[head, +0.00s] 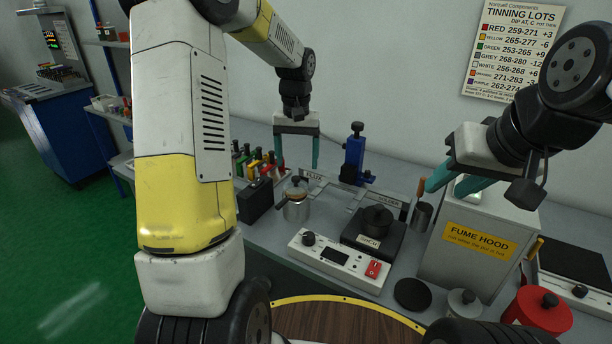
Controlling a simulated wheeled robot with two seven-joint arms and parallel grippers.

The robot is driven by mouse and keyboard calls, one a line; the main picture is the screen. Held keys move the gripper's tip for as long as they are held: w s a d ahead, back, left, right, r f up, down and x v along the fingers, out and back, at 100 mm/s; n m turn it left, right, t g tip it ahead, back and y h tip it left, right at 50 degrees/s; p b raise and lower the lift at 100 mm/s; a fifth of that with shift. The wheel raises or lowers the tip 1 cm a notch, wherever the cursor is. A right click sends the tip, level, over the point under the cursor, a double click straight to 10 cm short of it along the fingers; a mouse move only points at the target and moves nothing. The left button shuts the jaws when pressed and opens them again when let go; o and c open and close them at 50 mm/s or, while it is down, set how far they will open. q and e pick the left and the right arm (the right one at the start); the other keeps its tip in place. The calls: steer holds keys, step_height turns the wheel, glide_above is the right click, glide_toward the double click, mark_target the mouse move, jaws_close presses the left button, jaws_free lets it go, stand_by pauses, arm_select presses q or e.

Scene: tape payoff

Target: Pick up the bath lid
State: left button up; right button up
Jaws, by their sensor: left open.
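A black lid with a knob (377,213) sits on the dark square solder bath (372,240), behind the white control box (335,262). I take this to be the bath lid. My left gripper (297,160) points down with its teal fingers spread and empty. It is above the back of the bench, to the left of and behind the bath. My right gripper (455,186) is at the right of the bath, by the top of the fume hood. Its teal fingers are apart with nothing seen between them; the far one is partly hidden.
The fume hood (465,262) stands right of the bath. A flat black disc (413,294) lies in front. A glass-topped flux pot (296,204), a blue stand (355,158), a grey lidded pot (463,303) and a red lidded pot (538,312) stand around.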

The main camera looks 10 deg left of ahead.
mark_target(296, 177)
arm_select(q)
steer(key=f, duration=0.6)
steer(key=shift+s+a+f, duration=0.15)
steer(key=shift+s+f, duration=0.05)
steer(key=shift+s, duration=0.2)
steer(key=shift+c, duration=0.3)
steer(key=c, duration=1.1)
